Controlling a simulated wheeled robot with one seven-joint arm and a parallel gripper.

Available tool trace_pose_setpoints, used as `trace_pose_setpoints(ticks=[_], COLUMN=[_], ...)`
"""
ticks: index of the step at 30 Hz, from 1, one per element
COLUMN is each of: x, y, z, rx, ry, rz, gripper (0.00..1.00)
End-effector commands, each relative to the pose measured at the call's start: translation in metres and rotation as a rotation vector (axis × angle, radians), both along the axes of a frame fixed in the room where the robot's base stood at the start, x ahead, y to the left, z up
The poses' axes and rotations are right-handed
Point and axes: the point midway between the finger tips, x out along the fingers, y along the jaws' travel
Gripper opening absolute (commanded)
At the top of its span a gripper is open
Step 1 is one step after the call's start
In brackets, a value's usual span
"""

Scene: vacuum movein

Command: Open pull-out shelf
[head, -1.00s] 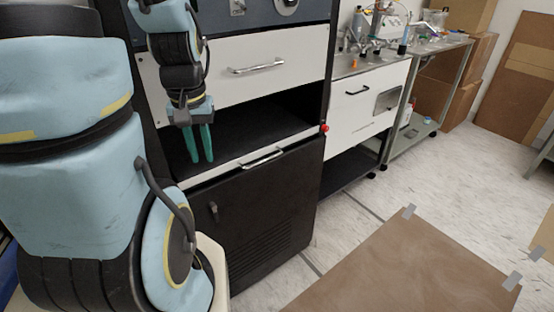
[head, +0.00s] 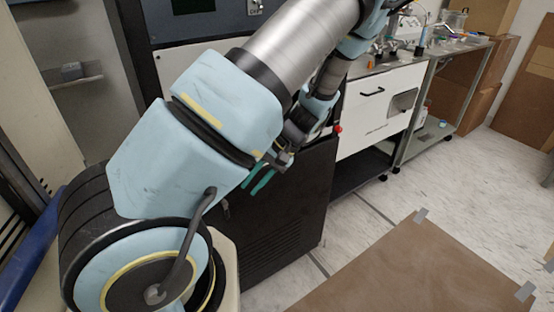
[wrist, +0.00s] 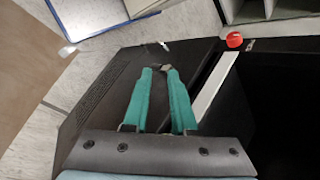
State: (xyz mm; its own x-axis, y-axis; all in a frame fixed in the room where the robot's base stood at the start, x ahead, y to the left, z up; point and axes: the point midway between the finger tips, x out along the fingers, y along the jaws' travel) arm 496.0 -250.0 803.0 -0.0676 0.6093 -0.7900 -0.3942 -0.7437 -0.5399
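My gripper (head: 258,180) has two teal fingers with a gap between them, pointing down in front of the black cabinet. My arm hides the pull-out shelf and its handle in the head view. In the wrist view, the shelf's white front edge (wrist: 214,88) runs right of my fingers, beside the dark opening. My gripper's fingertips (wrist: 160,70) are apart there. A small grey and shiny piece (wrist: 165,68) shows at the tips; I cannot tell whether it is the shelf's handle or whether they touch it.
A red knob (head: 338,129) sits at the cabinet's right side. The black lower door (head: 285,225) is below. A white-fronted bench (head: 380,105) stands to the right. A brown sheet (head: 410,270) is taped to the floor, with pale clear floor around it.

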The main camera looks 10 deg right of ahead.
Motion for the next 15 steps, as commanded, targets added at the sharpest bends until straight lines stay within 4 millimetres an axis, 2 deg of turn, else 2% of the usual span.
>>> trace_pose_setpoints(ticks=[1,6,10,15], x=[0.004,0.022,0.034,0.037], y=[-0.009,-0.041,-0.079,-0.129], z=[-0.007,-0.014,-0.009,0.002], rx=[0.076,0.294,0.433,0.542], ry=[-0.023,-0.16,-0.306,-0.482], rz=[-0.056,-0.218,-0.358,-0.503], gripper=[0.25,0.25,0.25,0.25])
